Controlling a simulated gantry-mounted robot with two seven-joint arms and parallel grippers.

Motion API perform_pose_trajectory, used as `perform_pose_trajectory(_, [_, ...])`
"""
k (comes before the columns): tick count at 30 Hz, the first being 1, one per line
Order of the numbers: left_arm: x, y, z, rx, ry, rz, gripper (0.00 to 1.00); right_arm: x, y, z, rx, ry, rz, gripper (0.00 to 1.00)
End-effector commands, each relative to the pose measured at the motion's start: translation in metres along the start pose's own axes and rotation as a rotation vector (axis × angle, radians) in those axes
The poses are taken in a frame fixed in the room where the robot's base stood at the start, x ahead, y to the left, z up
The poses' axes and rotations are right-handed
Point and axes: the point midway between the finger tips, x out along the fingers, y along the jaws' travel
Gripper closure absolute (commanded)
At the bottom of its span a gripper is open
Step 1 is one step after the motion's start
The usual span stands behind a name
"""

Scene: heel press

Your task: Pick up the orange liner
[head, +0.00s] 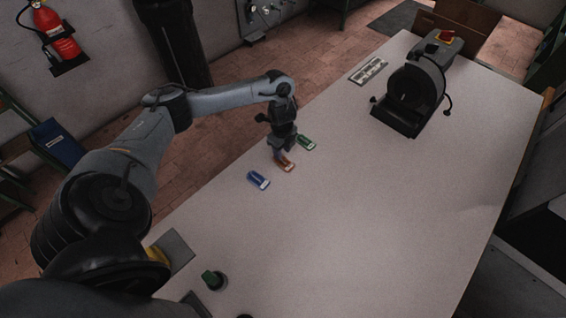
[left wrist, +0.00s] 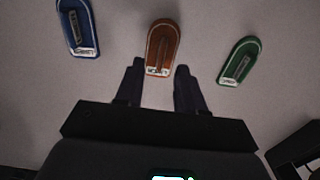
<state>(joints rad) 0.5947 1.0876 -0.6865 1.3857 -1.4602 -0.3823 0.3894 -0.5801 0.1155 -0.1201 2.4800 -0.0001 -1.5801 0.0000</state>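The orange liner (head: 286,164) lies on the table between the blue liner (head: 258,180) and the green liner (head: 306,142). In the left wrist view the orange liner (left wrist: 161,47) is at top centre, its white label end towards my gripper. My left gripper (head: 280,153) is directly above and beside the orange liner, pointing down. The blue liner (left wrist: 77,28) and green liner (left wrist: 238,61) lie to either side. My right gripper is in neither view.
A black press (head: 410,98) with a red button on top stands at the table's far end, beside a flat grey plate (head: 368,71). The middle and right of the white table (head: 400,210) are clear.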

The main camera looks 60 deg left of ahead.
Motion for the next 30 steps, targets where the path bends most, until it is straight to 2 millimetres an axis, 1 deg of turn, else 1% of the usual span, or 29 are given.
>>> perform_pose_trajectory(1, [0.012, 0.0, -0.002, -0.001, 0.003, 0.004, 0.62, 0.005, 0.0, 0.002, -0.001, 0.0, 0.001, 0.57])
perform_pose_trajectory(3, [0.021, -0.001, -0.002, -0.001, 0.003, 0.004, 0.62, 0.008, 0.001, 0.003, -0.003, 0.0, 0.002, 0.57])
perform_pose_trajectory(7, [0.032, -0.002, -0.001, -0.001, 0.001, 0.003, 0.62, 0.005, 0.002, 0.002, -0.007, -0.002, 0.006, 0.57])
perform_pose_trajectory(11, [0.038, -0.002, -0.001, 0.001, 0.0, 0.002, 0.62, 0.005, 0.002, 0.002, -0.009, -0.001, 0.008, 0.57])
perform_pose_trajectory(17, [0.038, -0.002, -0.001, 0.001, 0.0, 0.001, 0.62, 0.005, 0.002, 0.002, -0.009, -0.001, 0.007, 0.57])
perform_pose_trajectory(18, [0.038, -0.002, -0.001, 0.001, 0.0, 0.001, 0.63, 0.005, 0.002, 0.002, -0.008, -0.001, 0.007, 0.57])
perform_pose_trajectory(25, [0.038, -0.002, -0.001, 0.001, 0.0, 0.001, 0.98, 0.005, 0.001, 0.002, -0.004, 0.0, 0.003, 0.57])
perform_pose_trajectory(26, [0.038, -0.002, -0.001, 0.001, 0.0, 0.001, 1.0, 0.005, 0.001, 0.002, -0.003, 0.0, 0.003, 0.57])
perform_pose_trajectory(30, [0.038, -0.002, -0.001, 0.001, 0.0, 0.001, 1.0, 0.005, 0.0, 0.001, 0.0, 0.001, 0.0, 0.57])
